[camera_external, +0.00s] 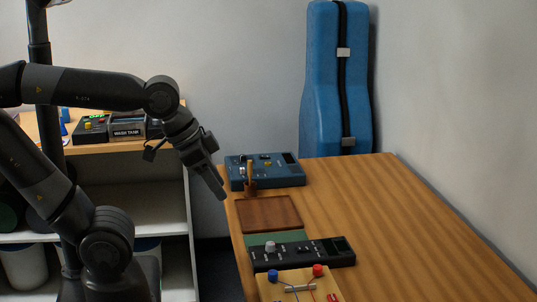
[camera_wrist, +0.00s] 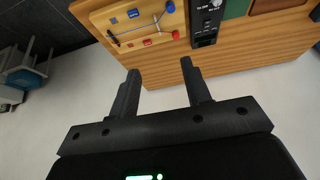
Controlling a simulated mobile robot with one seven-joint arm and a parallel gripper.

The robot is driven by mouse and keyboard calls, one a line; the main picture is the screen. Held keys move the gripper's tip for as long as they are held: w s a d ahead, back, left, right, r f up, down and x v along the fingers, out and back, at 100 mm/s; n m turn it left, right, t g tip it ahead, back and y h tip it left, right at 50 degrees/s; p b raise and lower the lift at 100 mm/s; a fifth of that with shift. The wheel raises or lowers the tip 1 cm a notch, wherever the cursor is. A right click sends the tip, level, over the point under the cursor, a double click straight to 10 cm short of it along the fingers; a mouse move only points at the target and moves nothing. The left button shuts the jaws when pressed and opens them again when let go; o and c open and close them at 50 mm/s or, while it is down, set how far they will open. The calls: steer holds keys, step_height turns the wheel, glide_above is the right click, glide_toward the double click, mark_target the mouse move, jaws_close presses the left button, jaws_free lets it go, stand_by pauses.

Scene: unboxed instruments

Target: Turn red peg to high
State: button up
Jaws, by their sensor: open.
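The wooden board (camera_external: 262,291) lies at the near left end of the table, cut off by the bottom of the external view. The red peg (camera_external: 318,270) stands at its back right corner and the blue peg (camera_external: 273,276) at its back left corner. Thin coloured lines and a metal bar (camera_external: 300,288) lie between them. My gripper (camera_wrist: 160,69) is open and empty, apart from the board. In the external view my gripper (camera_external: 221,194) hangs beside the table's left edge.
A black instrument (camera_external: 300,253) with a grey knob sits behind the board. Beyond it are a brown tray (camera_external: 268,213) and a blue instrument (camera_external: 265,171). A blue case (camera_external: 337,80) stands at the wall. The table's right side (camera_external: 400,235) is clear.

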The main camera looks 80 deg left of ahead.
steer(key=w+a+f+m+g, duration=0.1)
steer(key=w+f+m, duration=0.15)
steer(key=w, duration=0.35)
steer(key=w+f+m+g, duration=0.1)
steer(key=w+m+g, duration=0.1)
steer(key=w+m, duration=0.3)
steer(key=m+g, duration=0.3)
steer(key=m, duration=0.3)
glide_above(316, 262)
step_height(316, 262, down, 12)
step_height(316, 262, down, 10)
steer(key=shift+r, duration=0.15)
jaws_close()
